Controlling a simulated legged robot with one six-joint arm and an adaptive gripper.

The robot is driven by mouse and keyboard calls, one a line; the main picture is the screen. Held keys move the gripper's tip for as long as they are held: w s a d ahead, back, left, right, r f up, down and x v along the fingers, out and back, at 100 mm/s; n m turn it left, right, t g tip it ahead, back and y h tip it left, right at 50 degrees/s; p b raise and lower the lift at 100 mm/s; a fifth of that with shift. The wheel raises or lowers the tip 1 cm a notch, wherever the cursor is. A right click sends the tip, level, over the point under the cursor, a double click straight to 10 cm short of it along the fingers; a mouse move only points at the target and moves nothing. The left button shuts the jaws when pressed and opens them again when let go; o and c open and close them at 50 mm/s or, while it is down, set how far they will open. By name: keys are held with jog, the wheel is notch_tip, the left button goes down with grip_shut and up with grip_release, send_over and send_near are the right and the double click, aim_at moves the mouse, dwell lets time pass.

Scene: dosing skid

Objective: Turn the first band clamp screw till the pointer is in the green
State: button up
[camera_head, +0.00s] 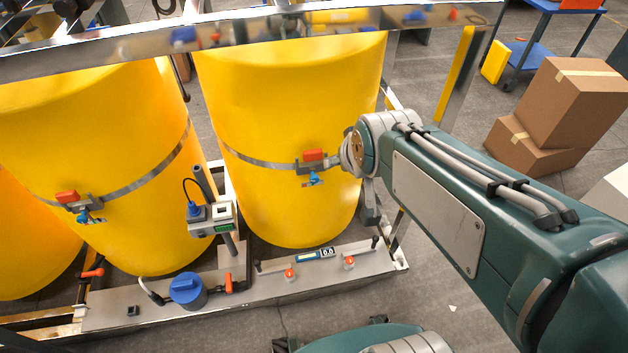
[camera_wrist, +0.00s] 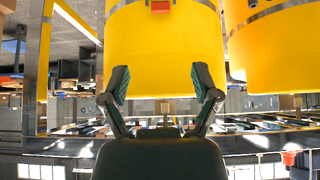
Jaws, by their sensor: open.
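Two yellow drums carry steel bands with clamps. The right clamp (camera_head: 309,166) has an orange-red block on top and a blue screw part (camera_head: 313,180) below. The left clamp (camera_head: 78,203) looks alike, with its own blue part (camera_head: 92,218). I cannot tell which is the first, and no pointer or green zone can be made out. My gripper (camera_wrist: 162,84) is open and empty in the wrist view, facing a yellow drum (camera_wrist: 162,45). An orange-red block (camera_wrist: 160,6) is cut off at the top edge there. In the head view my arm's end is just right of the right clamp.
A steel rail (camera_head: 150,45) crosses above the drums. A post-mounted grey box (camera_head: 212,219) stands between them. The skid's front ledge (camera_head: 330,283) carries a blue-capped fitting (camera_head: 187,290), a small display (camera_head: 316,255) and orange-red knobs. Cardboard boxes (camera_head: 575,100) stand at right.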

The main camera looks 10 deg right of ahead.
jog(key=w+f+t, duration=0.3)
jog(key=w+f, duration=0.4)
jog(key=w, duration=0.6)
jog(key=t, duration=0.4)
send_over(315, 182)
jog(key=s, duration=0.4)
notch_tip(315, 182, down, 19)
jog(key=s+f+t, duration=0.3)
jog(key=s+f, duration=0.3)
jog(key=f, duration=0.4)
jog(key=w, duration=1)
jog(key=shift+w+f, duration=0.15)
jog(key=shift+w, duration=0.2)
grip_shut()
